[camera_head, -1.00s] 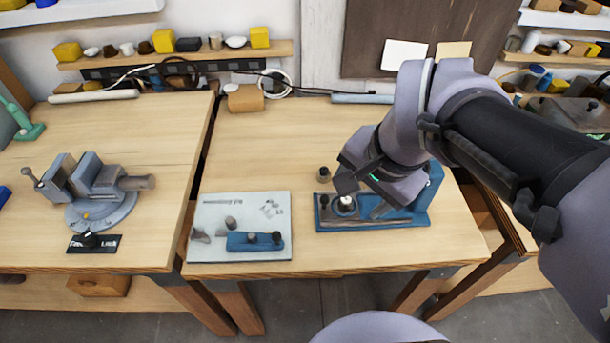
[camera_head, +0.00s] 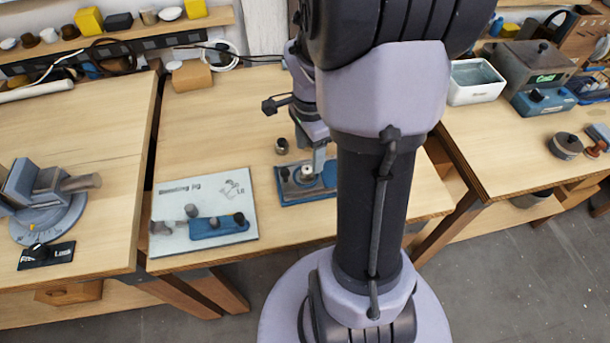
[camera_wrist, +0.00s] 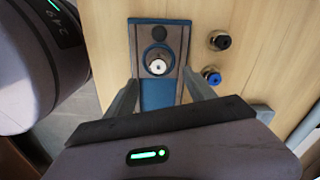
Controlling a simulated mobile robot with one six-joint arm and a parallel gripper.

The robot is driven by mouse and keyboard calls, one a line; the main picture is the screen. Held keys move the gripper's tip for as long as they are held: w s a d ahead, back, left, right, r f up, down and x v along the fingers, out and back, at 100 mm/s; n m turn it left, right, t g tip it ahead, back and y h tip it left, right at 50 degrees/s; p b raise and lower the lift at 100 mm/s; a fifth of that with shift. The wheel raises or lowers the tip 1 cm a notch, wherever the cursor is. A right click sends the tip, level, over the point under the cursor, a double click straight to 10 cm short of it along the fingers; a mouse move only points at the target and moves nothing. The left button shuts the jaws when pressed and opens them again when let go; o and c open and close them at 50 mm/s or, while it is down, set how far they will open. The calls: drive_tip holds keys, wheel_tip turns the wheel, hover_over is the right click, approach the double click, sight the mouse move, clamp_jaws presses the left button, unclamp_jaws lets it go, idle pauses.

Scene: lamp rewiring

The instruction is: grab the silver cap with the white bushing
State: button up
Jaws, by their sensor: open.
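The silver cap with the white bushing (camera_wrist: 158,63) sits upright on a blue tray (camera_wrist: 160,97) with a grey-brown top face. In the head view the cap (camera_head: 307,173) is at the left part of the tray (camera_head: 293,197), partly overlapped by my gripper. My gripper (camera_wrist: 160,77) is open and empty, with one finger on each side of the cap's line in the wrist view. The cap shows just beyond the fingertips, and I cannot tell the height gap.
A dark round hole or knob (camera_wrist: 159,33) is on the tray beyond the cap. A pale assembly board (camera_head: 170,230) lies left in the head view.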

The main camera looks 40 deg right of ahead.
sight(307, 169)
drive_tip(key=f+b, duration=0.1)
drive_tip(key=f, duration=0.1)
drive_tip(key=f+b, duration=0.1)
drive_tip(key=f, duration=0.1)
drive_tip(key=f+b, duration=0.1)
drive_tip(key=f, duration=0.1)
drive_tip(key=shift+a+f, duration=0.1)
drive_tip(key=shift+a, duration=0.25)
clamp_jaws()
